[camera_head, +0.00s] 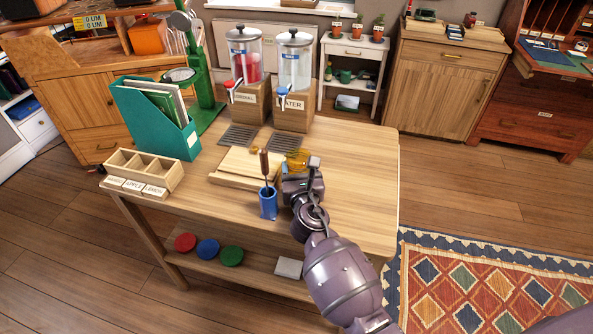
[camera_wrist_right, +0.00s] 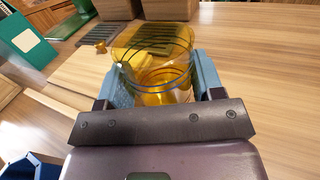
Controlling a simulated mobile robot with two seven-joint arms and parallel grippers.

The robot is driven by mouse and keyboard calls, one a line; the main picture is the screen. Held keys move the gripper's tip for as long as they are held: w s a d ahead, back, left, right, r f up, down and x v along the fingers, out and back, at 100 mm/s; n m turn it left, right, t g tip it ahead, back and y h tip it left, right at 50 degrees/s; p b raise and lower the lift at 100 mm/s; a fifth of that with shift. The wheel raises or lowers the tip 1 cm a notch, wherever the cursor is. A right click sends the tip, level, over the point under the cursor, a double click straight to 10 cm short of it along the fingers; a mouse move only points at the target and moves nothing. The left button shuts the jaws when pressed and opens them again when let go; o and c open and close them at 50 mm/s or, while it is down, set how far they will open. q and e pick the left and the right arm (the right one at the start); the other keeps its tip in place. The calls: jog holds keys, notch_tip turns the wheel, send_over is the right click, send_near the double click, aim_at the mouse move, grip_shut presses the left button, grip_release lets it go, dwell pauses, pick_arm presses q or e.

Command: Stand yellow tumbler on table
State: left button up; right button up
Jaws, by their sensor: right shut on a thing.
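The yellow tumbler (camera_head: 297,158) is translucent amber with dark bands. In the right wrist view the tumbler (camera_wrist_right: 155,62) sits between the two blue-grey fingers of my right gripper (camera_wrist_right: 157,82), which is shut on it. In the head view my right gripper (camera_head: 299,170) is over the right half of the wooden table (camera_head: 362,190) and partly hides the tumbler. I cannot tell whether the tumbler's base touches the table. My left gripper is not in view.
A blue cup (camera_head: 268,204) with a dark-handled tool stands left of my right gripper, near a wooden board (camera_head: 235,172). Two drink dispensers (camera_head: 245,70) (camera_head: 293,75) stand behind, with a teal file holder (camera_head: 155,120) and a divided box (camera_head: 143,170) at left. The table's right side is clear.

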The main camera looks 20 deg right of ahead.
jog(key=shift+f, duration=0.3)
jog(key=shift+r, duration=0.25)
jog(key=shift+f, duration=0.2)
jog(key=o, duration=0.6)
jog(key=shift+f, duration=0.1)
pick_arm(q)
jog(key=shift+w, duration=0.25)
pick_arm(e)
jog(key=o, duration=0.4)
jog(key=shift+o, duration=0.2)
jog(key=shift+r, duration=0.3)
jog(key=v, duration=1.2)
jog(key=shift+p, duration=0.4)
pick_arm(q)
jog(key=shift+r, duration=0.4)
